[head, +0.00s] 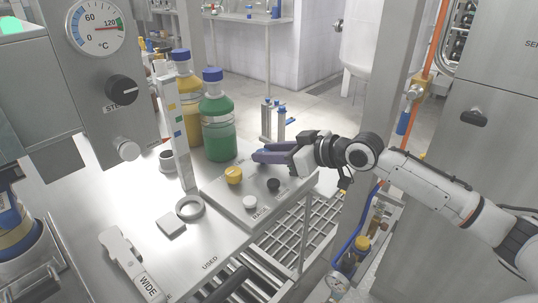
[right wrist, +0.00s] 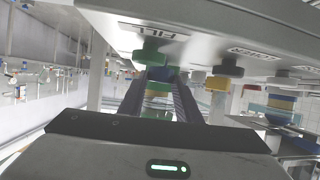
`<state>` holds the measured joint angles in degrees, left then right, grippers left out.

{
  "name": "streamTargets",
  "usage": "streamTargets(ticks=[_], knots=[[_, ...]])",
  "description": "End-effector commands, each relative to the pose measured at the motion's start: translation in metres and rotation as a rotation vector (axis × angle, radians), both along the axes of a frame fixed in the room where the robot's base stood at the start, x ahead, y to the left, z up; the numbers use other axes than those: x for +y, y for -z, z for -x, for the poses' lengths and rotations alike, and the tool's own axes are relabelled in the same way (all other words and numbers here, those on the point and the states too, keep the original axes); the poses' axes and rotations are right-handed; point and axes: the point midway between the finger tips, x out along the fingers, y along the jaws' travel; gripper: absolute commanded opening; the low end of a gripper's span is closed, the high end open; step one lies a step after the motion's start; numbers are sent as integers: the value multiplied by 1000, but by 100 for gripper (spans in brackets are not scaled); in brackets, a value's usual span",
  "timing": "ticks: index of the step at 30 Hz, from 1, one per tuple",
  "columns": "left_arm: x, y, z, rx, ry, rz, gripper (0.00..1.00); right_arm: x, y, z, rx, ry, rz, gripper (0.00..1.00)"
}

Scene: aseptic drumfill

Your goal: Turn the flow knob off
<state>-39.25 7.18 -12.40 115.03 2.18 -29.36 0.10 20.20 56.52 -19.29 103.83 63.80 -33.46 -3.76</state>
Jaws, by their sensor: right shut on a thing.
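My right gripper (head: 258,156) reaches in from the right to the far edge of the small knob panel (head: 222,190). Its fingers are shut on a knob that they hide in the head view. In the right wrist view, which looks upside down, a green knob (right wrist: 150,54) under a label like "FILL" sits at the fingertips (right wrist: 158,85). The panel also bears a yellow knob (head: 233,175), a black knob (head: 273,184) and a white knob (head: 250,202). I cannot read a label saying flow. My left gripper is not in view.
A green bottle (head: 220,130) and a yellow bottle (head: 187,100) stand close behind the panel. A gauge box (head: 100,75) with a black knob (head: 122,89) hangs at upper left. A grey ring (head: 190,208) lies on the table (head: 180,262). A steel post (head: 375,110) stands behind my right arm.

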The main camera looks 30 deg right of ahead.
Motion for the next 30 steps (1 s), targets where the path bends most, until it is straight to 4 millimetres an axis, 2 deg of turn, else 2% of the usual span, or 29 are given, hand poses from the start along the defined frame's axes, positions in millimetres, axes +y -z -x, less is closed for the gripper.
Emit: streamTargets(ticks=[17,30], knots=[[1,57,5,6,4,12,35,-6,2,-6,-6,-364,-7,8],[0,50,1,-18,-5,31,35,-8,-2,-9,-4,-637,-6,8]])
